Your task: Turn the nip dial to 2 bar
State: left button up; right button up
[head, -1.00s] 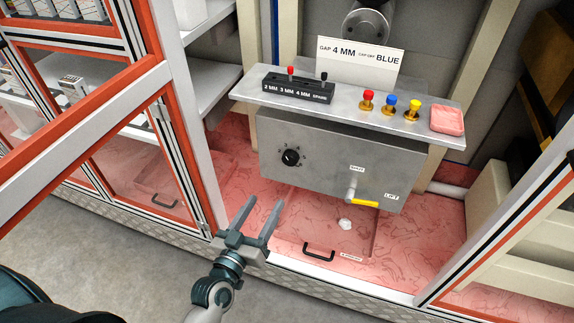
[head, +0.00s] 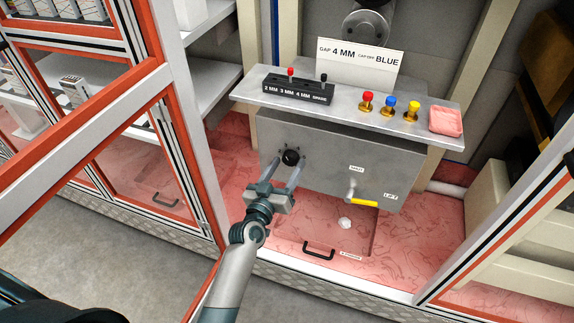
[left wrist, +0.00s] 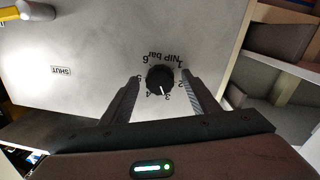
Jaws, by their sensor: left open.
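The nip dial (head: 290,157) is a black round knob on the front of a grey metal box (head: 325,160). In the left wrist view the dial (left wrist: 160,80) shows upside-down labels "NIP bar" and numbers 1 to 6 around it. Its white pointer mark points to the lower side, near 3 and towards 4. My left gripper (head: 287,166) is open, its fingers reaching to either side of the dial. In the left wrist view the gripper's fingertips (left wrist: 160,76) flank the knob with gaps visible; contact is not seen. My right gripper is not in view.
A yellow-handled lever (head: 362,202) sits right of the dial, by "SHUT" and "LIFT" labels. Above, a shelf (head: 345,108) overhangs the box, with a black gauge block (head: 298,91), coloured knobs and a pink dish (head: 446,121). An orange-edged door frame (head: 85,135) stands left.

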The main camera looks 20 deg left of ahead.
pick_arm(q)
jog(key=shift+w, duration=0.35)
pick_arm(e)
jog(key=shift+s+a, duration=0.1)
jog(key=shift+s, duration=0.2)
pick_arm(q)
jog(key=shift+c, duration=0.2)
jog(key=c, duration=1)
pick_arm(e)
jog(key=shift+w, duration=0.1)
